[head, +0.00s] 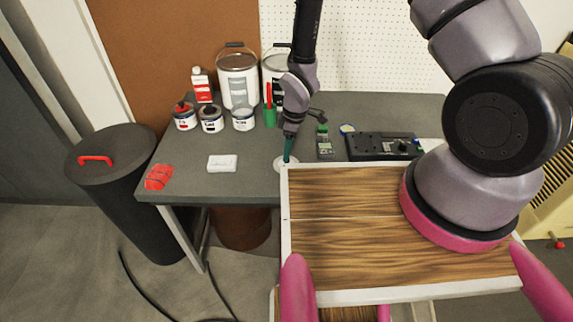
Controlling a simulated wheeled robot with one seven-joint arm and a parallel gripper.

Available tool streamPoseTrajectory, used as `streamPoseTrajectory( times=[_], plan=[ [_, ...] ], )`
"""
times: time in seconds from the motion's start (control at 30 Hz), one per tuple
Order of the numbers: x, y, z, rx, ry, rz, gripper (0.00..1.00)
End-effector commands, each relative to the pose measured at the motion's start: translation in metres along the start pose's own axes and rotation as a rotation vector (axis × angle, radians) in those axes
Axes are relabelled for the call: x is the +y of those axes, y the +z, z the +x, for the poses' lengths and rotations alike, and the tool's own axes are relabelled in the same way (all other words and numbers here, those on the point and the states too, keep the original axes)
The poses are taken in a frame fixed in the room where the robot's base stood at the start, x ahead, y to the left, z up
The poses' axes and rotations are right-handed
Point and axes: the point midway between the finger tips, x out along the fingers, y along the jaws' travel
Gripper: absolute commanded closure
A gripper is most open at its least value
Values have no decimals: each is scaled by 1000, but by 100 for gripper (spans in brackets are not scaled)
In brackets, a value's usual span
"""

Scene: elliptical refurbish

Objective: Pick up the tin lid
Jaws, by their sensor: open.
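A small pale round disc, which looks like the tin lid (279,166), lies flat on the grey workbench (190,177) close to its front edge. My gripper (287,159) points down right over the disc, with its teal fingertips at or just above it. The fingers look narrow from this angle, and no held object shows between them. I cannot tell whether the fingertips touch the disc. The gripper and the corner of the wooden top in front hide part of the disc.
A wooden top with a white rim (350,192) fills the near right. Small paint tins (211,120) and large cans (238,80) stand behind left. A white socket plate (222,163), a red cloth (158,177) and a black device (380,146) lie around. A dark bin (125,190) stands left.

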Motion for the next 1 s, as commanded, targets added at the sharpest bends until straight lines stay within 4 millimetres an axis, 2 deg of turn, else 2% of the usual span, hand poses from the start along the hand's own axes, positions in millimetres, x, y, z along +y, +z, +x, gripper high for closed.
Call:
streamPoseTrajectory(
  times=[0.1,0.2,0.47,0.5,0.57,0.63,0.67,1.0],
  plan=[
    [-4,0,19,-2,-2,0,38],
    [-3,0,29,0,-1,0,38],
    [-2,-1,32,0,0,0,38],
    [-2,0,32,0,0,0,46],
    [-2,0,32,0,0,0,69],
    [-2,0,32,0,0,0,96],
    [-2,0,32,0,0,0,100],
    [-2,-1,29,1,0,0,100]
  ],
)
